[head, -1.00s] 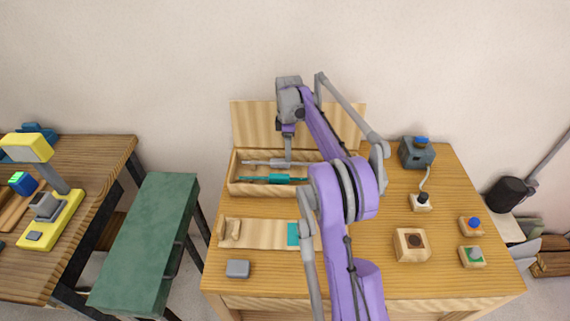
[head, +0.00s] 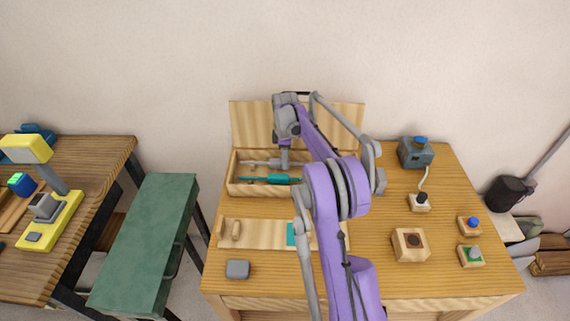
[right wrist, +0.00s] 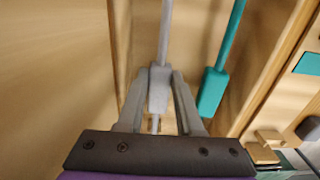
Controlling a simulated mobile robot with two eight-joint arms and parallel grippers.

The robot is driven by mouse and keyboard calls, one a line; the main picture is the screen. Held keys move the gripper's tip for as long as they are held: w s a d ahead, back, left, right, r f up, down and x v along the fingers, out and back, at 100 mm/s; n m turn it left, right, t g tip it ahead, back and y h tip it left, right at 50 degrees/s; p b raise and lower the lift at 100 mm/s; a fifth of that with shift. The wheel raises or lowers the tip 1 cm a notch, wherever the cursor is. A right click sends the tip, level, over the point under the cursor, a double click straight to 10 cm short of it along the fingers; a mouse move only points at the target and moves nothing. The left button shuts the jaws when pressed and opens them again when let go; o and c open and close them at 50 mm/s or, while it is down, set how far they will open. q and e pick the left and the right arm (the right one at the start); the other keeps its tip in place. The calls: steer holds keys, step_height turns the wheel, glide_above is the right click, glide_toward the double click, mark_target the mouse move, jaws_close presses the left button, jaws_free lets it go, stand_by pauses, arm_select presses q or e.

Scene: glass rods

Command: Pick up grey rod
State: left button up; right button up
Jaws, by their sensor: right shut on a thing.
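The grey rod (head: 256,162) lies in the open wooden box (head: 233,186) on the table, along its back side. It also shows in the right wrist view (right wrist: 159,88), where its thick grey middle sits between my fingers. My right gripper (head: 285,166) reaches down into the box and is shut on the grey rod; it also shows in the right wrist view (right wrist: 158,95). A teal rod (head: 258,179) lies beside the grey one, nearer the front, clear of the fingers. My right arm hides the right end of the box. My left gripper is not in view.
The box lid (head: 250,125) stands open behind. In front lies a wooden rack (head: 262,235) with a teal patch, and a grey block (head: 237,269). At right are a grey device (head: 415,153), a wooden block (head: 410,244) and buttons (head: 469,226). A green bench (head: 150,240) stands left.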

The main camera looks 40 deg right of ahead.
jaws_close()
steer(key=shift+r, duration=0.1)
